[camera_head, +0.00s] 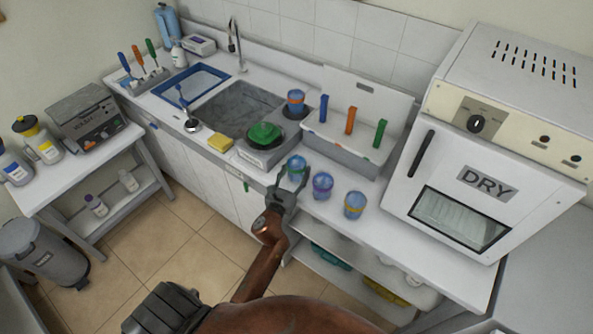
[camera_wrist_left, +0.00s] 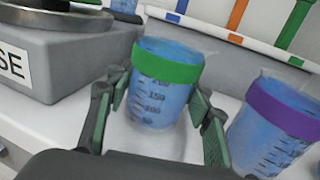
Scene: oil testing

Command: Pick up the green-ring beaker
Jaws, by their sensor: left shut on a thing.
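The green-ring beaker (camera_wrist_left: 165,90) is a blue measuring cup with a green band near its rim. In the head view the green-ring beaker (camera_head: 297,170) is upright at the counter's front, left of the purple-ring beaker (camera_head: 322,185). My left gripper (camera_head: 287,186) comes from the front and is shut on it. In the left wrist view the fingers of the left gripper (camera_wrist_left: 160,108) lie on both sides of the beaker, below the green band. I cannot tell whether its base touches the counter. My right gripper is not in view.
A grey device (camera_head: 263,155) with a green dish is close on the left. The white DRY oven (camera_head: 465,165) stands at the right. A rack (camera_head: 345,142) is behind.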

